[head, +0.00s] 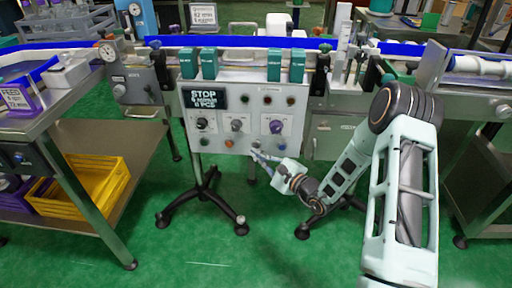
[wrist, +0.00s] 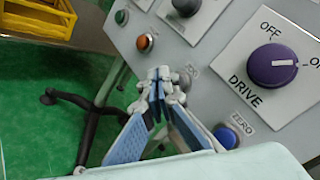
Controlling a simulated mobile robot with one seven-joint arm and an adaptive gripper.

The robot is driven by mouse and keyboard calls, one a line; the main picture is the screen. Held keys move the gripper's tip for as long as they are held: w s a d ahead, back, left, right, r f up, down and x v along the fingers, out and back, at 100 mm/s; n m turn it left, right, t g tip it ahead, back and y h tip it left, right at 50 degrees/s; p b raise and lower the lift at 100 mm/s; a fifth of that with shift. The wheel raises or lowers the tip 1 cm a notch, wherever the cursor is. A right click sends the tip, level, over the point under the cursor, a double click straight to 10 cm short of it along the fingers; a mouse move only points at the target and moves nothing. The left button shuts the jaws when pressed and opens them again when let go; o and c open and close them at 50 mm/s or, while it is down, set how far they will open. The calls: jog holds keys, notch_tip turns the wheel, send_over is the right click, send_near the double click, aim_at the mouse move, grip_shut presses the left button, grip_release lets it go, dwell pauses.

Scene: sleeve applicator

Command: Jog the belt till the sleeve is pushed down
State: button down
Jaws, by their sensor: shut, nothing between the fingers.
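The blue belt (head: 240,42) runs across the back behind the control panel (head: 225,160). Several teal cartons (head: 208,63) stand in front of it, above the panel. I cannot make out the sleeve. My gripper (head: 256,156) is at the panel's lower edge, fingers shut and empty; in the wrist view its tips (wrist: 158,84) meet in front of the lower button row. They partly hide a label and the button area there; contact cannot be told. The purple DRIVE knob (wrist: 272,65) has its white mark pointing right, away from OFF. The blue ZERO button (wrist: 227,136) is right of my fingers.
An orange button (wrist: 145,42) and a green button (wrist: 121,17) lie up and left of my fingertips. Yellow crates (head: 95,185) sit on a shelf at left. The green floor in front is clear.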

jog(key=shift+w, duration=0.1)
jog(key=shift+w, duration=0.3)
jog(key=shift+w+b, duration=0.3)
jog(key=shift+w, duration=0.1)
dwell(0.8)
jog(key=shift+s, duration=0.8)
jog(key=shift+s+p, duration=0.35)
jog(key=shift+s, duration=2.2)
jog(key=shift+m, duration=0.3)
dwell(0.8)
